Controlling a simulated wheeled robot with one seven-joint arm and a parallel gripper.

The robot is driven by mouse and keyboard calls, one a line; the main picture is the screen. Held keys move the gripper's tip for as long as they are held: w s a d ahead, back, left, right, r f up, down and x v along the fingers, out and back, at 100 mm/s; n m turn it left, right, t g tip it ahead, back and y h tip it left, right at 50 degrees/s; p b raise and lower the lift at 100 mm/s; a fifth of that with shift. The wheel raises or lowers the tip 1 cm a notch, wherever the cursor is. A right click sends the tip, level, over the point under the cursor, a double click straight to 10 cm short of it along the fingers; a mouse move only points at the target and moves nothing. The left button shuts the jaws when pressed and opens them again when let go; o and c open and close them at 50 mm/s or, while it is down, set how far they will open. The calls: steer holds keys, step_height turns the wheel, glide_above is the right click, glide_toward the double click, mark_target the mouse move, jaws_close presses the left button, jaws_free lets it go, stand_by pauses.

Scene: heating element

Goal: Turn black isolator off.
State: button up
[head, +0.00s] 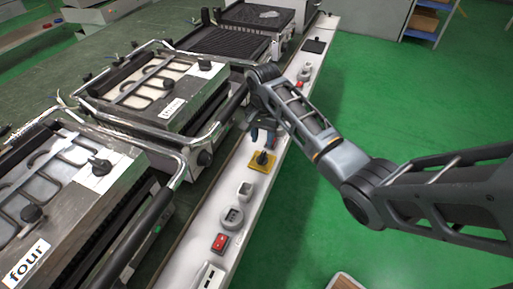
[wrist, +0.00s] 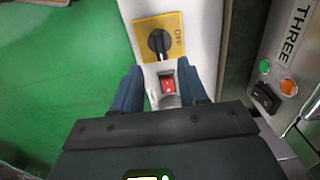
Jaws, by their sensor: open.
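The black isolator is a black rotary knob on a yellow square plate, set on the white rail. The knob (head: 262,158) is just in front of my gripper in the head view. The word OFF is on the right side of the yellow plate (wrist: 178,22). My gripper (wrist: 159,68) is open and empty, with its two blue fingers apart and not on the knob. In the head view my gripper (head: 263,136) is low over the rail.
Other fittings line the white rail, including a red switch (head: 220,242) and a round grey socket (head: 231,217). Metal grills (head: 150,95) with handles stand left of the rail. Green floor (head: 400,110) is open to the right.

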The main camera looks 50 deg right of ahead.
mark_target(262, 155)
step_height(262, 155, down, 7)
steer(key=shift+f+b, duration=0.2)
steer(key=shift+b, duration=0.2)
steer(key=shift+c, duration=0.3)
jaws_close()
